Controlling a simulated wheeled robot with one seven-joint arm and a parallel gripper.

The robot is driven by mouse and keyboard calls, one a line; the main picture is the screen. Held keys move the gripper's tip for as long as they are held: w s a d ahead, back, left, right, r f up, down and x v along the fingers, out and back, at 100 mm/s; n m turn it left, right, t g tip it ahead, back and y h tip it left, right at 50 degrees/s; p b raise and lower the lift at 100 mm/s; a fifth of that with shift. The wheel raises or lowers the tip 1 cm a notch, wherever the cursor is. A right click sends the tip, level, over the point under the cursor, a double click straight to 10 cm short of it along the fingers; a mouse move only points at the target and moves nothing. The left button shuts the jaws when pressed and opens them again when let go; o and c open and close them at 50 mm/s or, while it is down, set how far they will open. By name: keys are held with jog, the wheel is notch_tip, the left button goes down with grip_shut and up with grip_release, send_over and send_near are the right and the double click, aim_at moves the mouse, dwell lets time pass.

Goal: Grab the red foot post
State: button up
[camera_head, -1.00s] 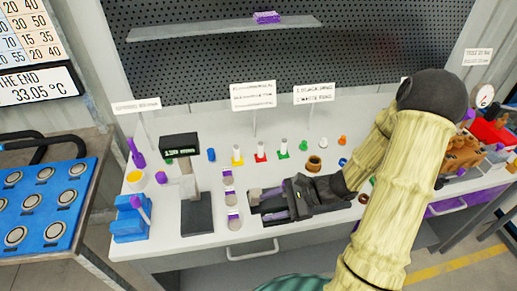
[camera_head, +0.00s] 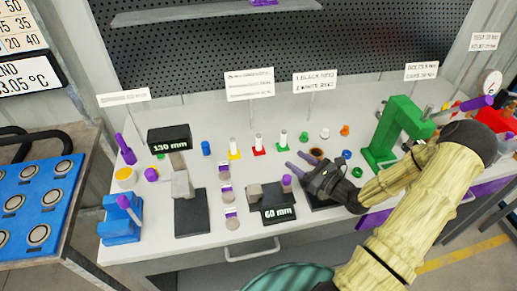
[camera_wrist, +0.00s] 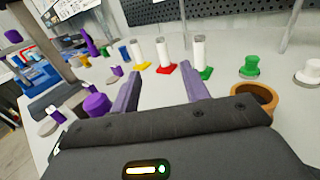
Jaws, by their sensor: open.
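The red foot post is a white upright cylinder (camera_head: 258,143) on a red square foot, standing on the white bench between a yellow foot post (camera_head: 234,148) and a green foot post (camera_head: 282,140). My gripper (camera_head: 296,161) is open and empty, to the right of the red foot post and nearer the bench front, its purple fingers pointing back and left toward the row. In the wrist view the red foot post (camera_wrist: 163,52) stands beyond and between the two open fingers (camera_wrist: 162,77), not touching them. The green foot post (camera_wrist: 198,53) stands beyond the right finger.
A green press (camera_head: 398,130) stands to the right. The 60 mm gauge (camera_head: 278,213) and the 130 mm gauge (camera_head: 170,140) stand to the left. Sign cards (camera_head: 249,85) stand along the bench back. Bench around the posts is mostly clear.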

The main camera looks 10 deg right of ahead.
dwell(0.3)
jog(key=p, duration=0.2)
send_near(261, 137)
jog(key=x, duration=0.5)
jog(key=shift+w+a, duration=0.1)
jog(key=shift+w, duration=0.15)
jog(key=shift+w, duration=0.1)
jog(key=x, duration=0.5)
jog(key=shift+w+a, duration=0.25)
grip_shut()
